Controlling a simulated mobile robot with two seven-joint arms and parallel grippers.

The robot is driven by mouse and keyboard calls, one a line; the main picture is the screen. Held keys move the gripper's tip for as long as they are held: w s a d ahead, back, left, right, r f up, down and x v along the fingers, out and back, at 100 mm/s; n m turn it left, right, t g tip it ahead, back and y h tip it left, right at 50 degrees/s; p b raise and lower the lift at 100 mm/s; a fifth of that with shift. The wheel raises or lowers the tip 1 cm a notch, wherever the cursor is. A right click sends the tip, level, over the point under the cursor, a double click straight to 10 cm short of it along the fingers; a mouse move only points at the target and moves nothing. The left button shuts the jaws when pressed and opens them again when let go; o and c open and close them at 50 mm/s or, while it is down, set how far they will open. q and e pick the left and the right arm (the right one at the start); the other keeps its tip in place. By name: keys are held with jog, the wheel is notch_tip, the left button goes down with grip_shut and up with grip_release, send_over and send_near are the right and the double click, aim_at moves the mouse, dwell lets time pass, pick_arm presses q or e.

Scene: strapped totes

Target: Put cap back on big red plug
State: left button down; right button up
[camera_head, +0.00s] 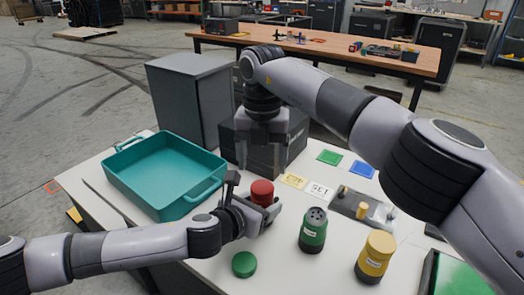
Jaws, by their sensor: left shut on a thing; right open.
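A red cylindrical piece (262,190) stands at the jaws of my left gripper (252,207), which is shut on it low over the white table. Its top looks smooth; I cannot tell whether this is the plug with its cap on or the cap alone. Its lower part is hidden by the gripper. My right gripper (262,150) is open and points down behind the red piece, in front of a dark box. No separate red cap shows elsewhere on the table.
A green plug (313,232) with holes in its top stands to the right, and a green cap (243,264) lies in front. A yellow plug (375,257) stands further right. A teal tray (137,184) is at left; the dark box (292,150) stands behind.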

jog(key=n, duration=0.4)
jog(key=shift+r+n, duration=0.15)
jog(key=shift+n, duration=0.25)
jog(key=n, duration=0.3)
jog(key=shift+r, duration=0.1)
jog(key=n, duration=0.3)
jog(key=shift+r, duration=0.1)
jog(key=n, duration=0.4)
jog(key=shift+r+n, duration=0.1)
jog(key=shift+n, duration=0.3)
jog(key=n, duration=0.4)
jog(key=shift+r+n, duration=0.15)
jog(key=shift+n, duration=0.15)
jog(key=n, duration=0.3)
jog(key=shift+r, duration=0.1)
jog(key=n, duration=0.4)
jog(key=shift+r+n, duration=0.1)
jog(key=shift+n, duration=0.2)
jog(key=n, duration=0.3)
jog(key=shift+r, duration=0.1)
